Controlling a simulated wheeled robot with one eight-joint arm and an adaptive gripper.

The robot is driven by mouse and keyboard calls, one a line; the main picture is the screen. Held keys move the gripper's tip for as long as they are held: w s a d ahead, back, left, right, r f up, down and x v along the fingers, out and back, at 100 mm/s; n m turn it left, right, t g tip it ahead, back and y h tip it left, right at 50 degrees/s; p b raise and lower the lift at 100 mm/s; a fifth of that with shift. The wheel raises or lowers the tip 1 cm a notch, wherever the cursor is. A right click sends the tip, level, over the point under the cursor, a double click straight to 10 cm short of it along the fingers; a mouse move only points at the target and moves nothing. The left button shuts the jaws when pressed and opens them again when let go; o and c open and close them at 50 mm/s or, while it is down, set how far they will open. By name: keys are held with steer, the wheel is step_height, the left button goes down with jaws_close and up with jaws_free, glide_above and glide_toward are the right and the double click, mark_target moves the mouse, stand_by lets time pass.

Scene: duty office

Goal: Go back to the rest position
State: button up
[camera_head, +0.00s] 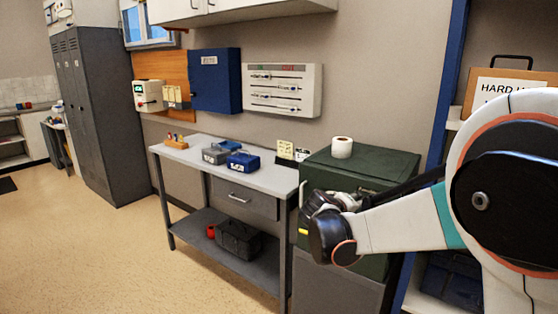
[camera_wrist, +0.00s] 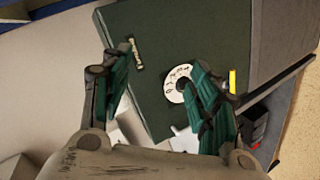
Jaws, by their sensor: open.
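In the wrist view my gripper (camera_wrist: 160,95) is open, with its two green-padded fingers spread wide and nothing held between them. In the head view my arm reaches in from the right, and my gripper (camera_head: 318,205) is in front of the green cabinet (camera_head: 385,165). Its fingers are hard to make out there. The white roll (camera_head: 342,147) stands upright on the cabinet top, apart from my gripper.
A grey workbench (camera_head: 270,178) stands left of the cabinet, with blue and grey boxes (camera_head: 243,161) on top and a dark crate (camera_head: 238,239) on its lower shelf. A blue-framed shelf (camera_head: 432,150) is at the right. The floor (camera_head: 90,250) at left is clear.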

steer(key=s+d+r+m+g+y, duration=0.1)
steer(key=s+r+y, duration=0.1)
steer(key=s, duration=0.8)
steer(key=s+d+r+m+g+y, duration=0.1)
steer(key=s+m+y, duration=0.1)
steer(key=s, duration=0.8)
steer(key=s+a+f+m+y, duration=0.1)
steer(key=s+a+f+y, duration=0.1)
steer(key=s, duration=0.7)
steer(key=s+a+f+m+y, duration=0.1)
steer(key=s+a+f, duration=0.1)
steer(key=s, duration=0.7)
steer(key=shift+f+g+y, duration=0.4)
steer(key=shift+s+a, duration=0.1)
